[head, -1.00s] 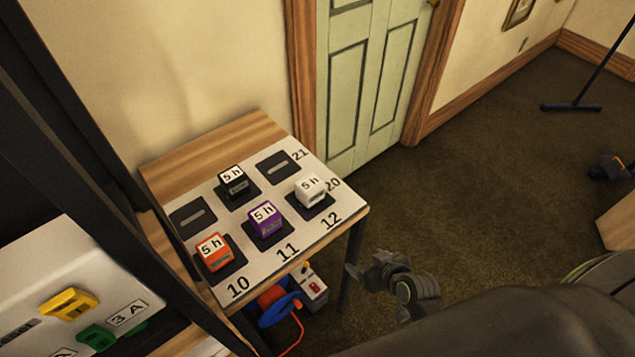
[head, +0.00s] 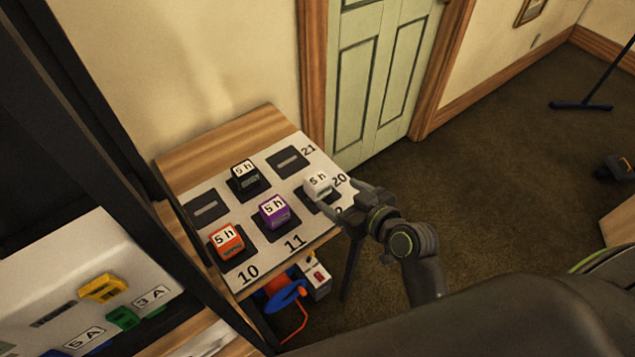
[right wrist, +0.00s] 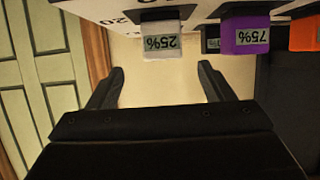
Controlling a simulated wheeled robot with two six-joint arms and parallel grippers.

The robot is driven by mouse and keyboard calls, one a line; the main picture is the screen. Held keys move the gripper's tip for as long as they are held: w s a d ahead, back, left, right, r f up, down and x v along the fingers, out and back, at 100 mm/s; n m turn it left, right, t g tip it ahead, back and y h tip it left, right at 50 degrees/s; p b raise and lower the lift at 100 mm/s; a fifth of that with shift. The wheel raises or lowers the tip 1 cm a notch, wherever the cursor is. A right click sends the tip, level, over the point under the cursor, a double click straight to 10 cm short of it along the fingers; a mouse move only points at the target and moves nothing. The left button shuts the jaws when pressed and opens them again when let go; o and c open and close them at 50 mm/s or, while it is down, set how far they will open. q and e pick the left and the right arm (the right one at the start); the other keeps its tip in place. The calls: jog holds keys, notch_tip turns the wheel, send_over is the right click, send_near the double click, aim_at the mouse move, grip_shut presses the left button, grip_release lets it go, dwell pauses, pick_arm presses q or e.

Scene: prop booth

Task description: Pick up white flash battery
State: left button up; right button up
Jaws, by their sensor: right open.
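The white flash battery (head: 317,184), with a "5 h" label on top, sits on a dark pad at the right side of the small table. My right gripper (head: 345,203) is at the table's right edge, close beside the white battery. In the right wrist view the white battery (right wrist: 162,42) shows a "25%" label, and the open, empty fingers (right wrist: 160,88) point toward the area below it in the picture. I cannot tell from these views whether a finger touches it. My left gripper is not in view.
Purple (head: 273,212), orange (head: 227,241) and black (head: 245,173) batteries stand on nearby pads. Two pads are empty. A dark frame post (head: 90,130) rises at the left.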

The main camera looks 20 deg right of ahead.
aim_at(325, 186)
jog(key=p+x, duration=0.1)
jog(key=x, duration=0.4)
jog(key=shift+w+a+f, duration=0.1)
jog(key=shift+w+a, duration=0.05)
jog(key=shift+w, duration=0.2)
jog(key=shift+w+a+f, duration=0.1)
jog(key=shift+w+a, duration=0.1)
jog(key=shift+w, duration=0.15)
jog(key=p+x, duration=0.1)
jog(key=x, duration=0.2)
jog(key=shift+a+f, duration=0.1)
jog(key=shift+w+a+f+p, duration=0.2)
jog(key=shift+w+f+p, duration=0.1)
jog(key=shift+w, duration=0.2)
jog(key=c, duration=1.3)
